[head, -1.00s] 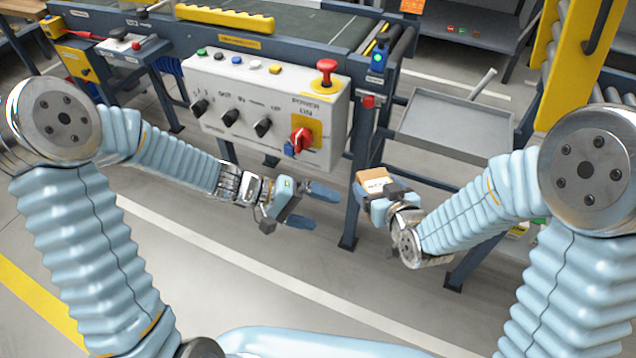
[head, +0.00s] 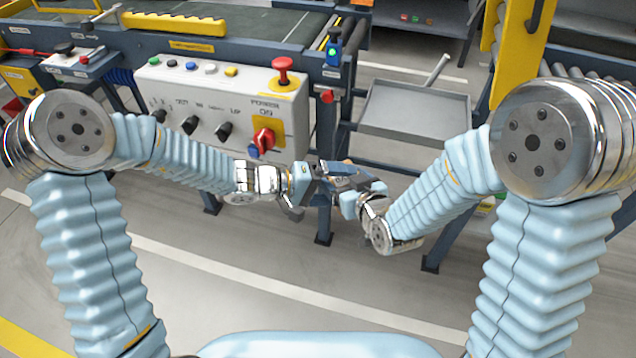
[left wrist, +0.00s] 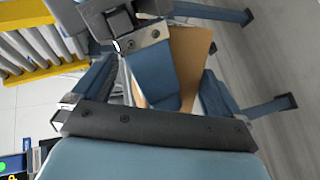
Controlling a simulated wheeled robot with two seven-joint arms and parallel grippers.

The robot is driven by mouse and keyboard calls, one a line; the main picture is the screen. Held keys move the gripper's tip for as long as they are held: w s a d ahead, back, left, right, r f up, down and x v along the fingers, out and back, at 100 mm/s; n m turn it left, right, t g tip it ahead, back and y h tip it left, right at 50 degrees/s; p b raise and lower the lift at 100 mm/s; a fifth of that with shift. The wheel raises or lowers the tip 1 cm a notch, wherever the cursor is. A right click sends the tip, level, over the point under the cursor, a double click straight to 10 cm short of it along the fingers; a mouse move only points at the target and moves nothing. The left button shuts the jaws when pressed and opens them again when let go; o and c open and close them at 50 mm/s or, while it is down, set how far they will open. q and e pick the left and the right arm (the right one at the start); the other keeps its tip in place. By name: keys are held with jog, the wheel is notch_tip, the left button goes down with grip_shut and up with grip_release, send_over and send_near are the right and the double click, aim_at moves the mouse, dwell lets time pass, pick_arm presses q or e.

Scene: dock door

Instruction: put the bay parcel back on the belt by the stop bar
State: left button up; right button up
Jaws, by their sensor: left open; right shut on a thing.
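The parcel is a small brown carton (left wrist: 190,55). In the left wrist view it shows between the blue fingers of my left gripper (left wrist: 184,88). In the head view it is almost wholly hidden behind the two grippers. My right gripper (head: 352,190) is shut on the parcel, in front of the conveyor frame and below belt height. My left gripper (head: 338,178) is open and reaches in from the left to the parcel. I cannot tell whether its fingers touch it. The dark green belt (head: 270,27) runs behind, at the top. I cannot tell which part is the stop bar.
A control box (head: 215,105) with knobs and a red button juts out in front of the belt, above my left forearm. A grey tray (head: 415,108) hangs right of the belt end. A yellow bar (head: 170,23) lies along the belt's near side. The floor in front is clear.

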pick_arm(q)
jog(key=shift+d, duration=0.2)
jog(key=shift+d+r, duration=0.1)
jog(key=shift+d, duration=0.05)
jog(key=c, duration=1.1)
pick_arm(e)
jog(key=shift+f, duration=0.1)
pick_arm(q)
jog(key=shift+c, duration=1)
pick_arm(e)
jog(key=o, duration=1)
jog(key=shift+c, duration=0.2)
pick_arm(q)
jog(key=shift+c, duration=0.7)
pick_arm(e)
jog(key=shift+o, duration=0.8)
jog(key=shift+r, duration=0.2)
